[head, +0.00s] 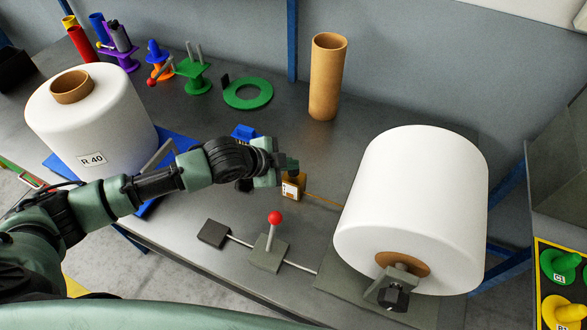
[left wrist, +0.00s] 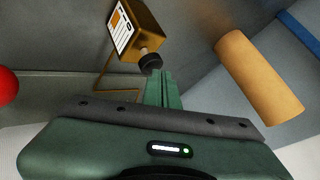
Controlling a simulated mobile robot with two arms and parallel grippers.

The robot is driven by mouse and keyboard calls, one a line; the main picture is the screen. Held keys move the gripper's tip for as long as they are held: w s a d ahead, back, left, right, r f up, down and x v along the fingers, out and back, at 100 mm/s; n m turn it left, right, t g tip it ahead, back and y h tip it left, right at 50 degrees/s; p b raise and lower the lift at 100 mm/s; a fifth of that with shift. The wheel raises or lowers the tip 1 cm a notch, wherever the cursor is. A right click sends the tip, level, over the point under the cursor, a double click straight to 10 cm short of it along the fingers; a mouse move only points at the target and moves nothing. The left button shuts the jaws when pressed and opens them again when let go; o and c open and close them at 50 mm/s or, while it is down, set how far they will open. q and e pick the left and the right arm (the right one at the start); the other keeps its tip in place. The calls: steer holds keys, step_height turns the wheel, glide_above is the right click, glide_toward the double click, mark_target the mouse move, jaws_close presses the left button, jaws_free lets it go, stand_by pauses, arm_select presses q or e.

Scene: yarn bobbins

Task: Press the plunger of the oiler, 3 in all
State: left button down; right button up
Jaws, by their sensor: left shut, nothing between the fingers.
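The oiler is a small amber-brown box (head: 293,186) with a white and orange label, on the table near the middle of the head view. It also shows in the left wrist view (left wrist: 138,28), where its plunger (left wrist: 150,62) is a black knob on a short pale stem. My left gripper (head: 284,170) is shut and empty beside the oiler, partly covering it in the head view. In the left wrist view its green fingertips (left wrist: 159,76) are right at the black knob. I cannot tell whether they touch it. My right gripper is not in view.
A large white bobbin (head: 415,195) lies to the right on a holder; another bobbin (head: 105,120) stands at the left. A red-knobbed lever (head: 274,218) stands in front of the oiler. A brown cardboard tube (head: 327,78) stands behind. Coloured parts (head: 194,75) stand at the back left.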

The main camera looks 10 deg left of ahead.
mark_target(290, 172)
arm_select(q)
steer(key=shift+f+b, duration=0.3)
steer(key=shift+f, duration=0.45)
stand_by(0.3)
stand_by(0.4)
steer(key=shift+r+p, duration=1.3)
steer(key=shift+p, duration=0.05)
step_height(290, 172, up, 5)
steer(key=p, duration=0.5)
steer(key=shift+r, duration=0.1)
stand_by(1.8)
